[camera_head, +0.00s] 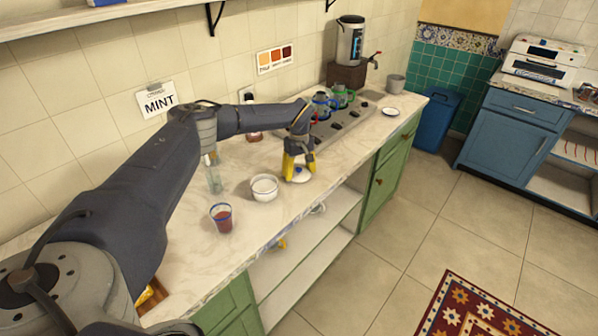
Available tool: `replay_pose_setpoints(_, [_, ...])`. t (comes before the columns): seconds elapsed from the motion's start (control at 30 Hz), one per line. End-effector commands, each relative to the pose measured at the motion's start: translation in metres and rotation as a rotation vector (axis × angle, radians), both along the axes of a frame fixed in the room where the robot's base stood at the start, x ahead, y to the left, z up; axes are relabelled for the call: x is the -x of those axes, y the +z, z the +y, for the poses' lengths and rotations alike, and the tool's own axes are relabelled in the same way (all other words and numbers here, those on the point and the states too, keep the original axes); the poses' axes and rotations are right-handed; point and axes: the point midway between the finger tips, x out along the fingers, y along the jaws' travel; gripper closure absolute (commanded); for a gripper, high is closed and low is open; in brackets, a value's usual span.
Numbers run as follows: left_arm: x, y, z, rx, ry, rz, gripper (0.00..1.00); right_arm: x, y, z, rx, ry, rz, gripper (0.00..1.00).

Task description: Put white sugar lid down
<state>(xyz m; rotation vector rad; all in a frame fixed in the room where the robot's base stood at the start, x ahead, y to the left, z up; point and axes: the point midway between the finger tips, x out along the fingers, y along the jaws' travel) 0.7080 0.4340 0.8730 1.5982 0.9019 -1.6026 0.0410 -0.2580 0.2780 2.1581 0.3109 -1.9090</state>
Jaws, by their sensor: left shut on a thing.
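The white sugar lid (301,178) is at the counter surface, just right of the sugar bowl. My left gripper (297,170) has its yellow fingers pointing down and shut on the lid's knob, which shows a little blue. I cannot tell whether the lid touches the counter. The white sugar bowl (264,188) stands open, with white contents, left of the gripper. My right gripper is not in view.
A glass of red tea (222,218) and an empty clear glass (214,181) stand left of the bowl. Behind are teapots (342,96) on a stove and a samovar (350,42). A small white saucer (390,112) lies farther right. The counter's front edge is close.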

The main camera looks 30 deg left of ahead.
Motion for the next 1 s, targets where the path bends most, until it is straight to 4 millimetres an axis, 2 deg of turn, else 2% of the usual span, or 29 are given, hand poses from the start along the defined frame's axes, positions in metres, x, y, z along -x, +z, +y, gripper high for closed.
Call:
replay_pose_setpoints(0.27, [0.0, -0.002, 0.0, 0.0, 0.0, 0.0, 0.56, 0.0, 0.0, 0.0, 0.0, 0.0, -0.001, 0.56])
replay_pose_setpoints(0.3, [0.0, -0.002, 0.0, 0.0, 0.0, 0.0, 0.26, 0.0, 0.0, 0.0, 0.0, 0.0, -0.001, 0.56])
replay_pose_setpoints(0.43, [0.0, -0.002, 0.0, 0.0, 0.0, 0.0, 0.11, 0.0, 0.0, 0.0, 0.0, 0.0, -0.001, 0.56])
replay_pose_setpoints(0.77, [0.0, 0.0, 0.0, 0.001, 0.0, -0.001, 0.11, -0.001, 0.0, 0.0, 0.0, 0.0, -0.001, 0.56])
replay_pose_setpoints(0.87, [-0.001, 0.008, 0.0, 0.0, 0.0, -0.004, 0.11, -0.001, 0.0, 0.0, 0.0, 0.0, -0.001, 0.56])
replay_pose_setpoints(1.0, [-0.001, 0.027, 0.0, 0.0, -0.001, -0.004, 0.11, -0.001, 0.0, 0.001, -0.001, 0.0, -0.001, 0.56])
